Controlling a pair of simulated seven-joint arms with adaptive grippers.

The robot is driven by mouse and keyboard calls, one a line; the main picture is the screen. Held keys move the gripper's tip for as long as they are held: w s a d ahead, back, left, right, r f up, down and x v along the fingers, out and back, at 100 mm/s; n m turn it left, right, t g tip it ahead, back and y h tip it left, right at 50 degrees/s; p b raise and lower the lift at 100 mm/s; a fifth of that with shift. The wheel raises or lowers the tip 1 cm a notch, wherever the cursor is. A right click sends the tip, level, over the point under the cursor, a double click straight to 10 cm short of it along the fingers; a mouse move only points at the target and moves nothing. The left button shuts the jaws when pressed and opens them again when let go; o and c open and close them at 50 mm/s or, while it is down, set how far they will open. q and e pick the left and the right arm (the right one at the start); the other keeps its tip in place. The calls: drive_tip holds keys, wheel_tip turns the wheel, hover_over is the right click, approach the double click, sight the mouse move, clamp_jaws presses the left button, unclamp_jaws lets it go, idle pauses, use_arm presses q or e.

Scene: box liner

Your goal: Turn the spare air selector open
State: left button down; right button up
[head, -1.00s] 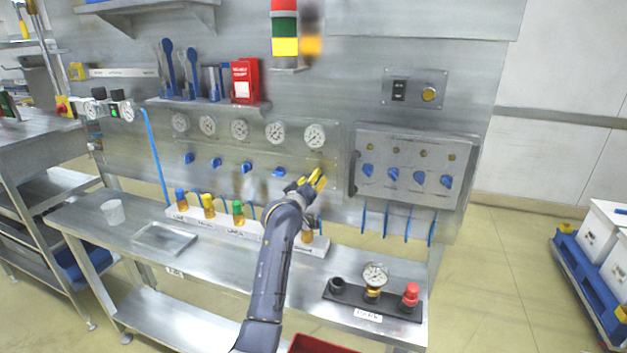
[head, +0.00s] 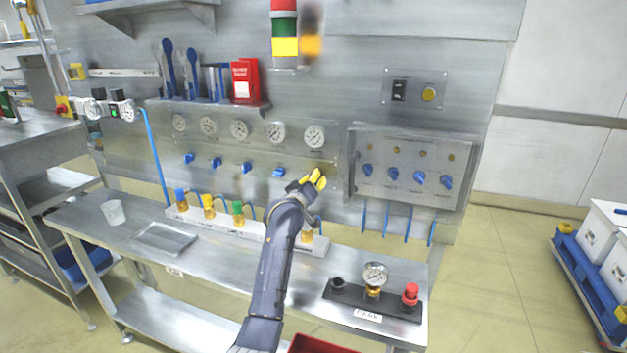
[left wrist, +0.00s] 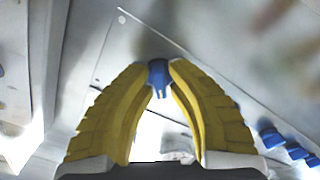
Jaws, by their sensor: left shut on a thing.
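My left gripper (head: 317,177) is at the wall panel, below the rightmost gauge (head: 314,136). In the left wrist view its yellow fingers (left wrist: 160,78) are closed on a small blue selector knob (left wrist: 159,68), one fingertip on each side. In the head view the gripper hides this knob. The other blue selectors of the row show to its left, the nearest one (head: 278,173) under the neighbouring gauge. Labels at the knobs are too small to read. My right gripper is not in view.
A steel cabinet (head: 400,200) with several blue knobs stands just right of the gripper. Below are a white rack (head: 250,229) with coloured-top fittings and a black base (head: 345,297) with a gauge and red knob. A tray (head: 165,238) and a cup (head: 113,212) lie left.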

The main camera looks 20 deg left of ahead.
use_arm(q)
drive_tip(key=shift+a+r, duration=0.2)
drive_tip(key=shift+r, duration=0.05)
drive_tip(key=shift+r+m, duration=0.15)
drive_tip(key=shift+m, duration=0.75)
drive_tip(key=m, duration=0.5)
drive_tip(key=shift+d+r, duration=0.1)
drive_tip(key=shift+r, duration=0.1)
drive_tip(key=shift+m, duration=0.5)
drive_tip(key=c, duration=1.6)
unclamp_jaws()
drive_tip(key=shift+o, duration=0.6)
drive_tip(key=shift+d+f, duration=0.1)
drive_tip(key=shift+f, duration=0.2)
